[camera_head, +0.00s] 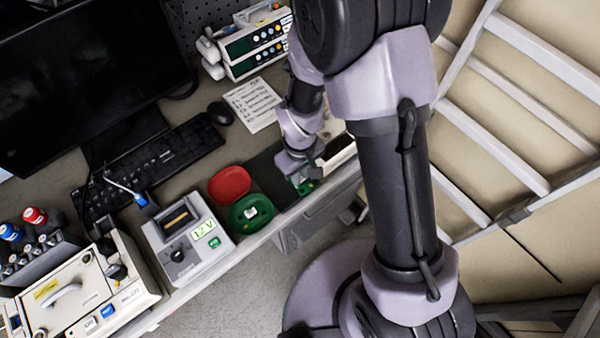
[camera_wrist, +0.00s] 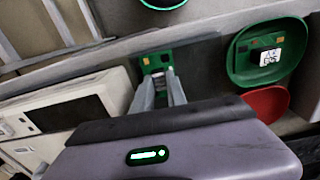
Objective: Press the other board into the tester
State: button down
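A green board (camera_wrist: 157,62) with gold pads and a dark chip lies at my fingertips in the wrist view. My gripper (camera_wrist: 160,80) has its two fingers apart, one on each side of the chip; I cannot tell whether they touch it. In the head view my gripper (camera_head: 303,180) is low over the dark mat, and a bit of the green board (camera_head: 304,187) shows beside it. Another board (camera_head: 251,211) with a white label lies in the green dish (camera_head: 240,223).
A red dish (camera_head: 229,183) stands beside the green dish, between the tester and the mat (camera_head: 268,170). A keyboard (camera_head: 150,165), mouse (camera_head: 220,113) and paper sheet (camera_head: 252,104) lie behind. A white instrument (camera_head: 85,290) stands at the left. A pump (camera_head: 250,45) stands at the back.

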jog(key=shift+r+p, duration=1.85)
jog(key=shift+r, duration=0.65)
